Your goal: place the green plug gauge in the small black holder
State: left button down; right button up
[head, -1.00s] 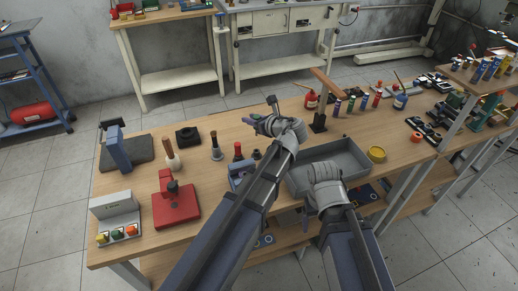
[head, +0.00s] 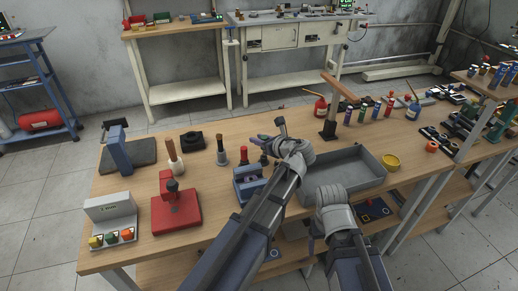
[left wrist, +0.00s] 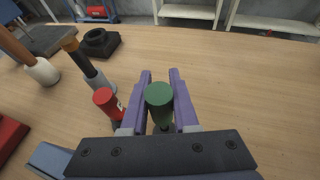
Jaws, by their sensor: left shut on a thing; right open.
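The green plug gauge (left wrist: 160,97) is between the purple fingers of my left gripper (left wrist: 158,108), its round green end facing the left wrist camera. My left gripper also shows in the head view (head: 265,146), above the table just behind the blue rack (head: 249,184); the gauge itself is hard to make out there. The small black holder (head: 191,140) sits on the table to the left of my left gripper; it shows at the upper left of the left wrist view (left wrist: 99,42). My right gripper (head: 312,241) is low by the table's front edge, mostly hidden by its arm.
A red-handled gauge (left wrist: 108,101) stands close left of my left gripper. A dark gauge with an orange-brown top (left wrist: 87,63) stands between it and the holder. A wood-handled tool (head: 174,157) and red fixture (head: 175,205) are further left. A grey tray (head: 373,184) is right.

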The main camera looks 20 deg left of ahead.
pick_arm(q)
jog(key=shift+f+b, duration=0.9)
jog(key=shift+f, duration=0.45)
jog(key=shift+f, duration=0.2)
jog(key=c, duration=0.7)
grip_release()
jog(key=shift+r, duration=0.2)
